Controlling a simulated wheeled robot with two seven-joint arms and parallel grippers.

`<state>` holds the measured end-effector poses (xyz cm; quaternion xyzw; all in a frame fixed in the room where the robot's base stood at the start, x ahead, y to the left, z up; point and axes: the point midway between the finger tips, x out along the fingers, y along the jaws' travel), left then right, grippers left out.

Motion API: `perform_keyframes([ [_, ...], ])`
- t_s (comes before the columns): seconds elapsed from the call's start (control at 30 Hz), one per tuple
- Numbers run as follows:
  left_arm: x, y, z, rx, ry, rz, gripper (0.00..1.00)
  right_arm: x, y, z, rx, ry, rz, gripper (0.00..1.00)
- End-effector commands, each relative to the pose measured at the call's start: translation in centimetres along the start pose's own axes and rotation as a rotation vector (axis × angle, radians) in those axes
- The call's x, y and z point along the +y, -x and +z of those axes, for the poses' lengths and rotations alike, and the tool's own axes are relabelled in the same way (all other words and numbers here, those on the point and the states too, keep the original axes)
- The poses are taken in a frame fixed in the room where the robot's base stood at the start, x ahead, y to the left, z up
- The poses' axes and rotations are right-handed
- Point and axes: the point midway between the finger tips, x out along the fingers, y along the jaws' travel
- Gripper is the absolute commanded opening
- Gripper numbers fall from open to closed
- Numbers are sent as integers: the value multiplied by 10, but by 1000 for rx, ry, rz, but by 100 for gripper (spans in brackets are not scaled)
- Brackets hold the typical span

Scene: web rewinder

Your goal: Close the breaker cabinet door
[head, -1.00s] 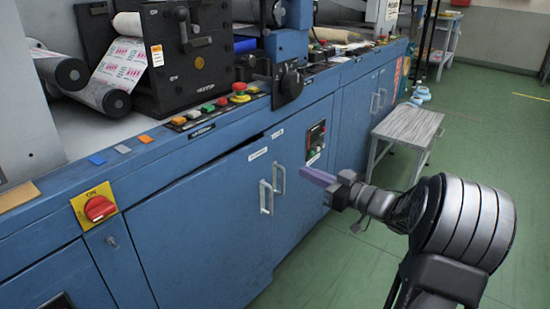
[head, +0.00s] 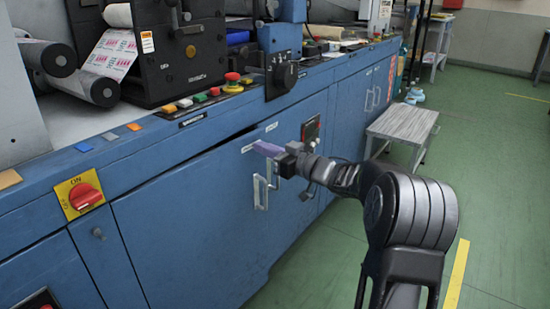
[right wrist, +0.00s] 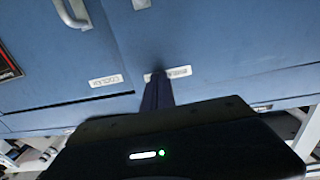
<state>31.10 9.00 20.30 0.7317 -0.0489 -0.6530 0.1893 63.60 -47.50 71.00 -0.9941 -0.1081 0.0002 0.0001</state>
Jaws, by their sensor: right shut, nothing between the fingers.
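The breaker cabinet door (head: 185,225) appears to be the wide blue left door in the head view. A dark gap along its top edge suggests it stands slightly ajar. It fills the right side of the right wrist view (right wrist: 235,40); its label there is partly covered by my finger. My right gripper (head: 264,148) is shut and empty, its purple fingers at the door's upper right corner. In the right wrist view the fingers (right wrist: 157,90) reach the label; I cannot tell whether they press on it. My left gripper is out of view.
The adjoining blue door (head: 305,190) has a label reading COOLER (right wrist: 105,80). Pale handles (head: 261,192) stand near the seam. A red-and-yellow ON switch (head: 85,196) is at the left.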

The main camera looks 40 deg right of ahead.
Motion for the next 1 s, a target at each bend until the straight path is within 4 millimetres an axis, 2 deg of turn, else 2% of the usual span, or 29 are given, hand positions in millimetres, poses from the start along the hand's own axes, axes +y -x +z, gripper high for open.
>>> perform_keyframes([
  [0.4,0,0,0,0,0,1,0,0,-5,-1,0,0,0,0],
  [0.47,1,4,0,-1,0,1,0,0,-9,-3,0,0,-1,0],
  [0.7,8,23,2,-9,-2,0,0,1,-45,-3,-1,-1,-1,0],
  [1.0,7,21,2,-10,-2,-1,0,-2,-51,-3,6,-1,-4,0],
])
